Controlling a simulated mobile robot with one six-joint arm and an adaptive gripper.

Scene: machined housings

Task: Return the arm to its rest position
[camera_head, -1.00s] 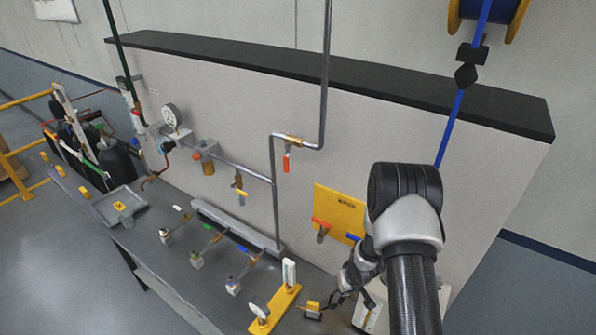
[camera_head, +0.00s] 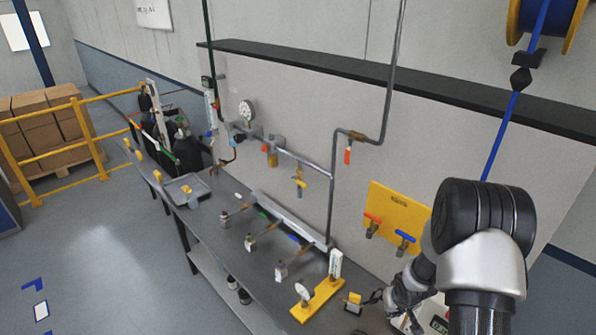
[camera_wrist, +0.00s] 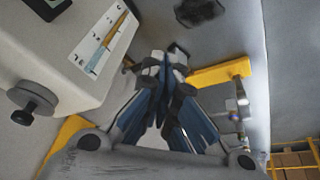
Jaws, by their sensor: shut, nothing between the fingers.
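My arm rises at the right of the head view, with its black and silver elbow (camera_head: 485,235) in front of the bench's back panel. The forearm bends down to my gripper (camera_head: 376,297), which is small and dark there, low over the bench beside a small yellow and black block (camera_head: 353,303). In the wrist view my gripper (camera_wrist: 163,62) has its fingers drawn together at the tips, shut with nothing between them. Part of the gripper is hard to make out in the head view.
A grey bench (camera_head: 215,235) carries valves, a tray (camera_head: 187,190) and a yellow stand (camera_head: 318,300). A yellow valve plate (camera_head: 398,215) and pipes (camera_head: 333,190) stand close to the arm. A white box (camera_wrist: 75,50) is near the gripper. Open floor (camera_head: 110,260) lies left.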

